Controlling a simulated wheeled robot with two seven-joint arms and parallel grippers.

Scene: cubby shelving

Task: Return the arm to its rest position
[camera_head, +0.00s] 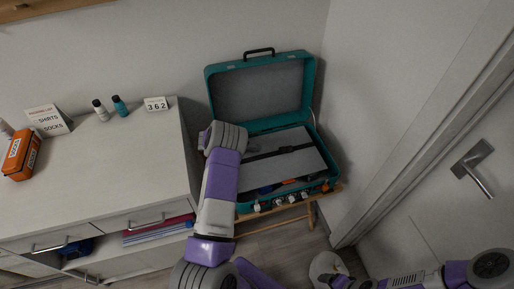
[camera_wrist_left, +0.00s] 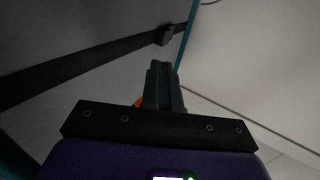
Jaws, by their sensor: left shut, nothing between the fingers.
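My left arm reaches up the middle of the head view, its far end over the left side of an open teal suitcase (camera_head: 309,93). The left gripper's fingers (camera_wrist_left: 163,72) show in the wrist view, shut together and empty. In the head view the fingertips are hard to make out against the dark strap. A grey panel (camera_head: 300,165) with a black strap (camera_head: 285,151) covers most of the suitcase's base. The strap (camera_wrist_left: 90,62) and its buckle cross the wrist view beyond the fingers. My right arm shows at the bottom right; its fingers are not visible.
A white dresser (camera_head: 130,160) stands left, with an orange box (camera_head: 21,154), a sign (camera_head: 47,120), two small bottles and a 362 calendar (camera_head: 156,104) on top. The suitcase rests on a wooden stand (camera_head: 275,215). A door with a handle (camera_head: 474,166) is at right.

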